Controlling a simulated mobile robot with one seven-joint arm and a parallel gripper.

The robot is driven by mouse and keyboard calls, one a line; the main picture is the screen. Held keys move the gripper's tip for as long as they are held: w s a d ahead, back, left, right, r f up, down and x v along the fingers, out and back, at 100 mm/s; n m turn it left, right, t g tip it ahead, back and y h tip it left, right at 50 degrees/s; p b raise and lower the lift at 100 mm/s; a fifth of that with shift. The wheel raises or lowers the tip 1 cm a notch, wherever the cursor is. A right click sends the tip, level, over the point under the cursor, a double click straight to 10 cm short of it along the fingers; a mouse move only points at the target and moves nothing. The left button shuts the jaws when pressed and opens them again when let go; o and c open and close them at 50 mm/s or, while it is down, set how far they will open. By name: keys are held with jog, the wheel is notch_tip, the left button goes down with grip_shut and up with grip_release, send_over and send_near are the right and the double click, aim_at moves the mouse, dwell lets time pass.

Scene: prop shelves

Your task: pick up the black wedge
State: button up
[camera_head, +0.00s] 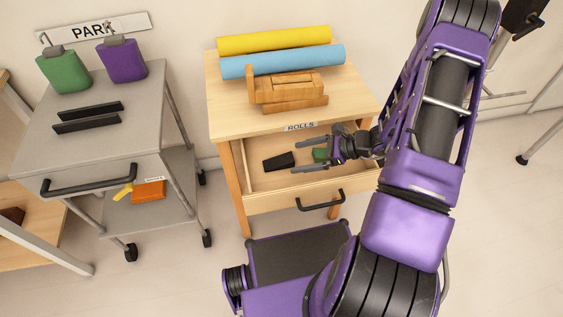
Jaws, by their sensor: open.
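The black wedge (279,161) lies in the open drawer (262,183) of the wooden table, toward the drawer's left side. My gripper (304,157) is open and reaches in from the right, over the drawer.
The wooden tabletop (228,107) above the drawer carries yellow (273,40) and blue (282,61) rolls and a wooden piece (286,90). A grey cart (75,158) stands left, with bottles and black bars on top. The drawer's walls surround the wedge.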

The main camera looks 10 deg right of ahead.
aim_at(286, 159)
jog(key=x, duration=0.5)
jog(key=shift+a, duration=0.15)
grip_shut()
dwell(0.4)
